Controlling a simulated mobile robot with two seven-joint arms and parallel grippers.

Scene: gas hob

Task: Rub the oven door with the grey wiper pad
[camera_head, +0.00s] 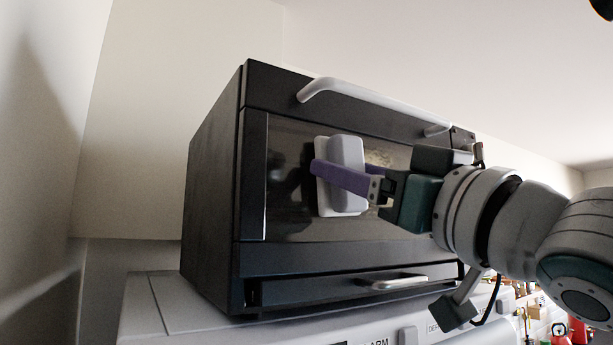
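The black oven (212,190) stands tilted in my view, with its dark glass door (288,205) facing right. The grey wiper pad (346,190) is upright in front of the door glass, flat side toward it; it looks to be touching, but a small gap cannot be ruled out. My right gripper (330,172), with purple fingers, comes in from the right and is closed around the pad's raised grip. The far finger is mostly hidden behind the grip. A pale mottled patch (379,157) shows on or behind the glass, right of the pad. My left gripper is out of view.
A light bar handle (365,94) sticks out along the oven's top front. A drawer with a small handle (399,283) lies below the door. The oven rests on a pale grey unit (150,305). Shelved items and a red extinguisher-like object (560,333) are at lower right.

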